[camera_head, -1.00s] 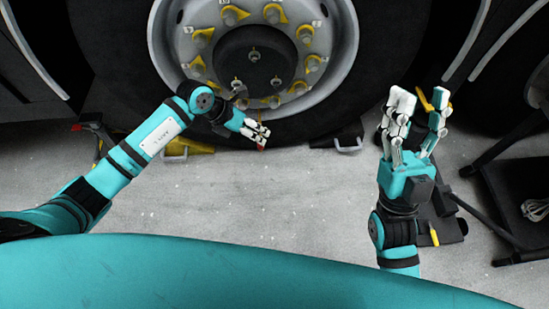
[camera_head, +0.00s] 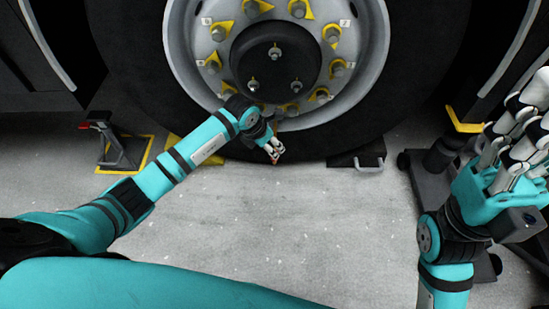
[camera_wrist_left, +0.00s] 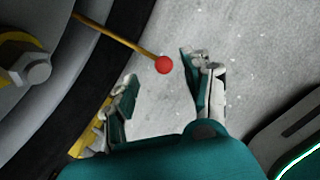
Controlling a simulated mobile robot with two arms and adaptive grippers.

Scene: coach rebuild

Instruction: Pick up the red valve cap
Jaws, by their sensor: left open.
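The red valve cap (camera_wrist_left: 163,65) is a small red ball on the end of a thin yellow-brown stem by the wheel. In the left wrist view it shows in the gap between the two fingers of my left gripper (camera_head: 272,152), with clear space on both sides. The gripper is open and not closed on the cap. In the head view only a speck of red shows at its fingertips, below the hub. My right gripper (camera_head: 517,130) is at the right edge, partly cut off, with its fingers apart and far from the cap.
The large wheel (camera_head: 184,50) with yellow-marked nuts (camera_head: 219,32) fills the upper middle. A dark stand with a red tip (camera_head: 112,140) is on the left. A dark block with a grey handle (camera_head: 358,160) lies below the tyre. The grey floor (camera_head: 300,220) is open in front.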

